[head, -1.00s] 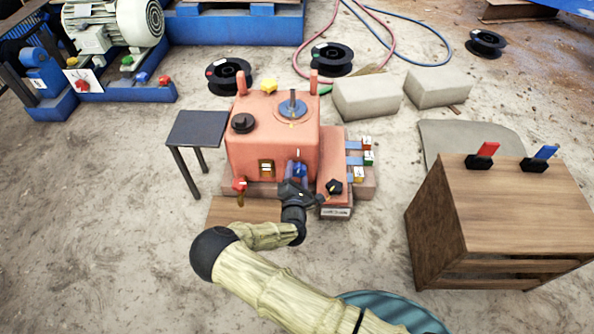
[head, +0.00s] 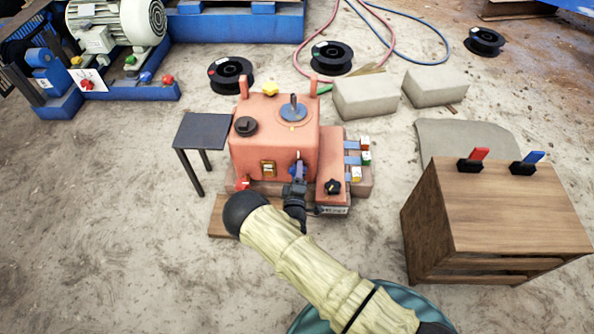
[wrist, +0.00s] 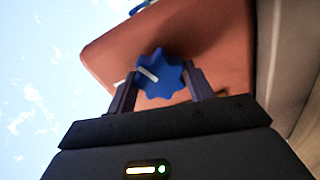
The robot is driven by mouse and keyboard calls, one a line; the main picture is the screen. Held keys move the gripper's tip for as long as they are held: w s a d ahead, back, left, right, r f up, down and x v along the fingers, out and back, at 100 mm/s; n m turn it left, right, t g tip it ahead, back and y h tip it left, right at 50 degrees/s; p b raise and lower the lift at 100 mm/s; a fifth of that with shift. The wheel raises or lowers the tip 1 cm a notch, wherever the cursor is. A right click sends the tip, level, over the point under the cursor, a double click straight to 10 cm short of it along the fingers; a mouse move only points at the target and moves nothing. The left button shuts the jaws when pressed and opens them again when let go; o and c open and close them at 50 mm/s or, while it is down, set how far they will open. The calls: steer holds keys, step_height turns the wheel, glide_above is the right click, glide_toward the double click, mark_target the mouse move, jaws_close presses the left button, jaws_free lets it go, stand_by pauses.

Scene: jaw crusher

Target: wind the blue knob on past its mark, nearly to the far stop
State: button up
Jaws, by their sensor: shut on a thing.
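The blue knob (wrist: 160,75) shows in the wrist view as a lobed disc with a white pointer line, which points to the upper left there. It sits on the front face of the orange machine housing (head: 260,140). My gripper (wrist: 160,90) has a finger on each side of the knob and is shut on it. In the head view my gripper (head: 298,180) reaches the housing's front at the right, and the knob is small and partly hidden there. A white mark (head: 298,155) shows on the housing just above the knob. I cannot read a stop.
A black knob (head: 332,186) sits on the lower block to the right, near coloured switches (head: 358,158). A red valve handle (head: 243,183) is at the housing's lower left. A small dark table (head: 203,128) stands left, a wooden cabinet (head: 510,210) right.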

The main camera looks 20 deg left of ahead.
steer(key=m, duration=0.1)
steer(key=m+p, duration=0.1)
steer(key=m, duration=0.1)
steer(key=m+p, duration=0.1)
steer(key=shift+w+d+r+m, duration=0.15)
steer(key=shift+r+m, duration=0.1)
steer(key=shift+m, duration=0.15)
steer(key=m+p, duration=0.2)
steer(key=m, duration=0.2)
steer(key=shift+f, duration=0.15)
steer(key=o, duration=1)
